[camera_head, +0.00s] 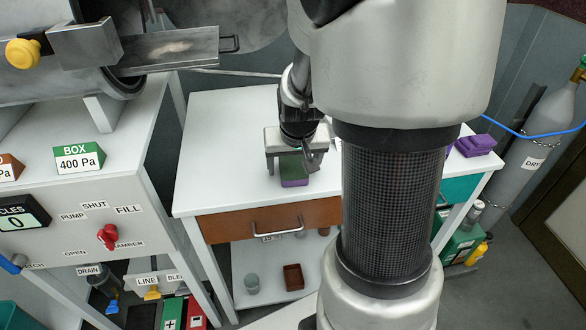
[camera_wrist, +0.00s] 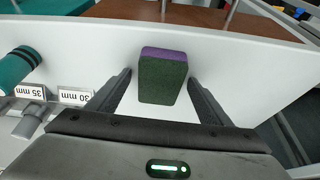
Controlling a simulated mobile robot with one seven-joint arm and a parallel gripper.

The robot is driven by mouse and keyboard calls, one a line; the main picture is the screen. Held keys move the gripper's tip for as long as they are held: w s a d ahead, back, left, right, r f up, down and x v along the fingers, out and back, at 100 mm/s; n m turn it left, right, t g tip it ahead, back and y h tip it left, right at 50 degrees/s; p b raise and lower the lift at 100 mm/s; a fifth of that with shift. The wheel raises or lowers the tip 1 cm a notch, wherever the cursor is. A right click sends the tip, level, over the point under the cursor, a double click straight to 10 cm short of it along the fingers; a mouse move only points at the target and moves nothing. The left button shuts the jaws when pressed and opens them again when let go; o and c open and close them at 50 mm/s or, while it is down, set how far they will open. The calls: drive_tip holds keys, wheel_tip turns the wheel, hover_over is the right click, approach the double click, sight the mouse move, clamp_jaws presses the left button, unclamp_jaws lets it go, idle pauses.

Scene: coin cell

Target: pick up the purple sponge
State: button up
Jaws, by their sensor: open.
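The sponge (camera_wrist: 163,77) has a dark green scouring face and a purple layer along one edge. In the wrist view it sits between the two fingers of my gripper (camera_wrist: 163,88), with a gap on each side. In the head view the sponge (camera_head: 294,170) is on the white table (camera_head: 235,125), near its front edge, under my gripper (camera_head: 293,168). My gripper is open and points down at it. My arm and gripper hide part of the sponge in the head view.
A brown drawer front with a handle (camera_head: 275,226) is below the table edge. Purple blocks (camera_head: 475,145) lie at the table's right. A teal cylinder (camera_wrist: 17,66) and size labels (camera_wrist: 76,97) are left of the sponge in the wrist view. A cabinet with a red knob (camera_head: 107,236) stands at left.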

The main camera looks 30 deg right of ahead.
sight(294, 166)
drive_tip(key=c, duration=1.1)
drive_tip(key=shift+r, duration=0.1)
wheel_tip(294, 166, up, 10)
drive_tip(key=p, duration=0.4)
drive_tip(key=shift+r, duration=0.2)
